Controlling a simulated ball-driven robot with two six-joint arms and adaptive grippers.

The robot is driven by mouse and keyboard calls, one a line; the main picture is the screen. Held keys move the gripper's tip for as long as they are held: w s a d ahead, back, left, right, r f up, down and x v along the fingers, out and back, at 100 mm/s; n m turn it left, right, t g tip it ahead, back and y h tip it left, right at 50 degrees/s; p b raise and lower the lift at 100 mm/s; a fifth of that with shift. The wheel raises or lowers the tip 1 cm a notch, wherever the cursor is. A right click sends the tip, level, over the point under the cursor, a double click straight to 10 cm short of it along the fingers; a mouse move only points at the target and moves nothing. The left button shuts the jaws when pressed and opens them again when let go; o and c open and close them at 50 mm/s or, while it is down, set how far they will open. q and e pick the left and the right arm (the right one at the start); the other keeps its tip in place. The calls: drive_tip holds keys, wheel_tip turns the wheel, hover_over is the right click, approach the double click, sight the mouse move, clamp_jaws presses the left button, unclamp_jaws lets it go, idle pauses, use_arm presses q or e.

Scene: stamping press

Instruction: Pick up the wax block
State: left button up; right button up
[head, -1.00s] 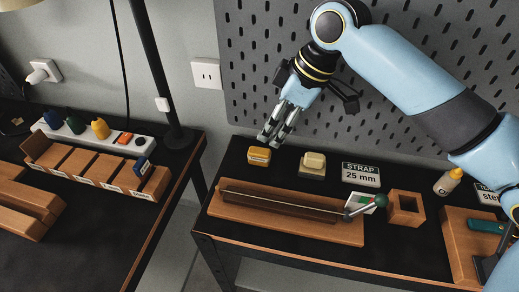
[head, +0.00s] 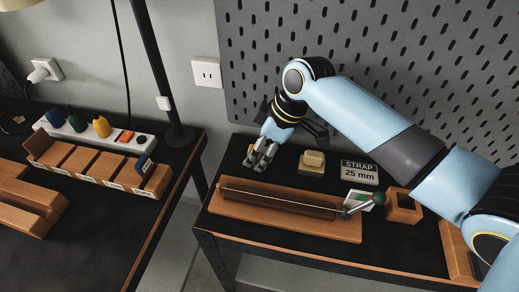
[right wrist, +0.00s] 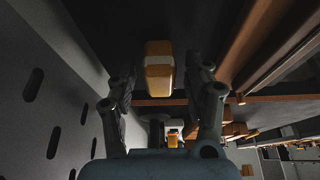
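The wax block, which I take to be the amber block with a pale band (right wrist: 159,68), shows in the right wrist view between and beyond my fingers. In the head view my right gripper covers its place at the bench's back left. My right gripper (head: 259,163) points down there, and in the right wrist view its fingers (right wrist: 160,80) stand apart on either side of the block. I see gaps between block and fingers, so it is open and not holding it. My left gripper is not in view.
A cream block on a base (head: 312,162) stands just right of the gripper. A long wooden tray (head: 290,222) with a green-ended tool lies in front. A "STRAP 25 mm" sign (head: 360,172) and a wooden holder (head: 403,207) stand farther right. The pegboard (head: 380,60) rises behind.

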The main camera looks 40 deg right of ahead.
clamp_jaws()
drive_tip(key=shift+r, duration=0.1)
drive_tip(key=shift+r, duration=0.6)
wheel_tip(320, 180, up, 3)
drive_tip(key=shift+f, duration=0.15)
drive_tip(key=s+d+r, duration=0.4)
drive_tip(key=s+r, duration=0.3)
drive_tip(key=s, duration=0.3)
drive_tip(key=shift+s+d+b, duration=0.2)
drive_tip(key=shift+s+b, duration=0.1)
drive_tip(key=shift+s, duration=0.1)
